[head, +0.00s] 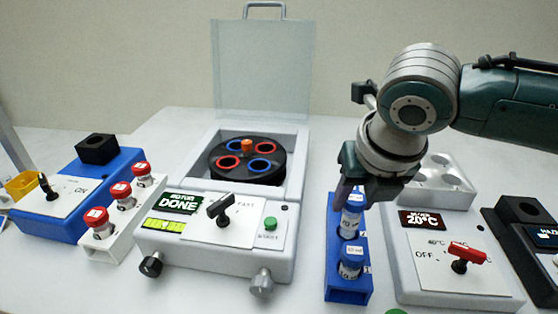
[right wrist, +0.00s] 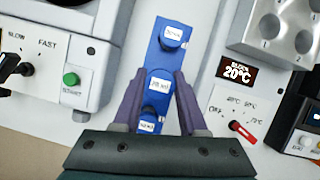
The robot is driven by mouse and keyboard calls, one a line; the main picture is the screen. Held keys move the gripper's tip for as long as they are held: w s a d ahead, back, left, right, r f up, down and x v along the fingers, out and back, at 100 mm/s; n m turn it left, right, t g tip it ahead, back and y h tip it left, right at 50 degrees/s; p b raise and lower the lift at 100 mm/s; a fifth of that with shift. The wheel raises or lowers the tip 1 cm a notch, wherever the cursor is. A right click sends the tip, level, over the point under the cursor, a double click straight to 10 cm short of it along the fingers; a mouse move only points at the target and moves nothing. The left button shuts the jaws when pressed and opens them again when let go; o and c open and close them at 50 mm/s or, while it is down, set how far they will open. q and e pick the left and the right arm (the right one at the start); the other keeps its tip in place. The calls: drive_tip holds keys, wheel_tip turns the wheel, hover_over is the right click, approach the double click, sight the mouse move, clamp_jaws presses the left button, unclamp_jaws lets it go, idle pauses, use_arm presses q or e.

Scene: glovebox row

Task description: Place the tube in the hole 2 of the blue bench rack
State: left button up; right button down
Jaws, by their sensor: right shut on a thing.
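The blue bench rack (head: 348,292) stands between the centrifuge and the heating block; it also shows in the right wrist view (right wrist: 150,52). My right gripper (head: 354,192) is shut on a blue-capped tube (head: 350,224) over the rack. In the right wrist view its fingers (right wrist: 158,98) flank the labelled cap (right wrist: 159,82). I cannot tell whether this tube's lower end is inside a hole. A second blue-capped tube (head: 350,262) stands in the near part of the rack. Another blue cap (right wrist: 172,36) shows at the rack's far end, hidden by my gripper in the head view.
The open-lidded centrifuge (head: 215,240) is left of the rack, close by. The heating block (head: 445,278), with a red knob, is close on the right. A white rack (head: 108,245) with several red-capped tubes stands farther left, beside a blue device (head: 70,215).

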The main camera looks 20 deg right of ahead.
sight(356, 210)
wheel_tip(356, 210, down, 3)
drive_tip(key=shift+f, duration=0.1)
drive_tip(key=shift+f, duration=0.15)
drive_tip(key=shift+c, duration=2.2)
unclamp_jaws()
